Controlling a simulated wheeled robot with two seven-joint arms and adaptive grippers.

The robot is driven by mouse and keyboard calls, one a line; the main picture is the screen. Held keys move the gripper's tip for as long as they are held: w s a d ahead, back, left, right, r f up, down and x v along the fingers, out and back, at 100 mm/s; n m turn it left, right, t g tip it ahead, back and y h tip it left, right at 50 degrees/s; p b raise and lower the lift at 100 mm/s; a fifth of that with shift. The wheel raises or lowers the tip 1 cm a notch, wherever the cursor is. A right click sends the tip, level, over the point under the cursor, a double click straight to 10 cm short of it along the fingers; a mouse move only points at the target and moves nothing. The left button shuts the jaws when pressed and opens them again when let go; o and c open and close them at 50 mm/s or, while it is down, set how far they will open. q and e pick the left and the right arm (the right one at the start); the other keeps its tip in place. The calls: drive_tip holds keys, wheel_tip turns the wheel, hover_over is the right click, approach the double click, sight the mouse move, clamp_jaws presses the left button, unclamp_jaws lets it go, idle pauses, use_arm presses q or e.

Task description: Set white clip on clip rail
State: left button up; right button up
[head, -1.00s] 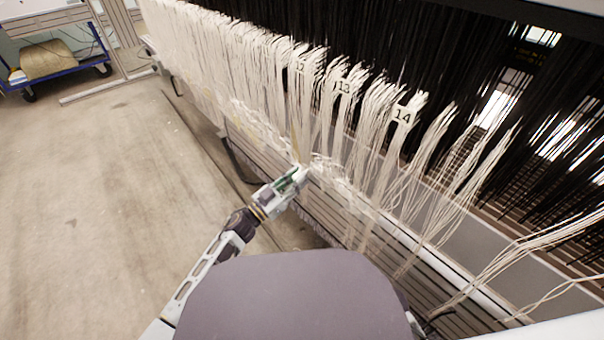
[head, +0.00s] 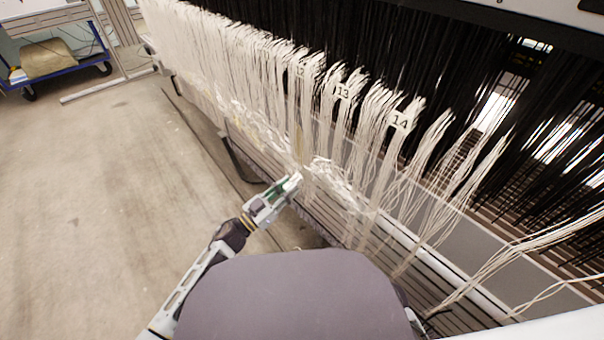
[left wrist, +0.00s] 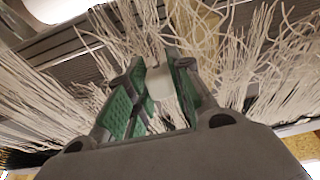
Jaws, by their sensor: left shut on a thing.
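My left gripper (head: 293,182) is in front of the hanging white threads, just below the numbered bundles. In the left wrist view its green-padded fingers (left wrist: 155,95) are shut on a small white piece, which looks like the white clip (left wrist: 159,82). White threads lie close beyond and around the fingertips. The clip is too small to make out clearly in the head view. A pale rail (head: 455,277) runs along the machine under the threads; I cannot tell whether it is the clip rail. My right gripper is not visible.
White thread bundles (head: 250,60) hang along the machine, with tags 12, 13 and 14 (head: 400,121). Dark threads (head: 400,50) hang behind them. Open concrete floor (head: 90,190) lies to the left. A blue cart (head: 62,68) stands far left.

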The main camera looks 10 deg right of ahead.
use_arm(q)
drive_tip(key=shift+r+p+v, duration=0.2)
drive_tip(key=shift+p+v, duration=0.15)
drive_tip(key=shift+v, duration=0.6)
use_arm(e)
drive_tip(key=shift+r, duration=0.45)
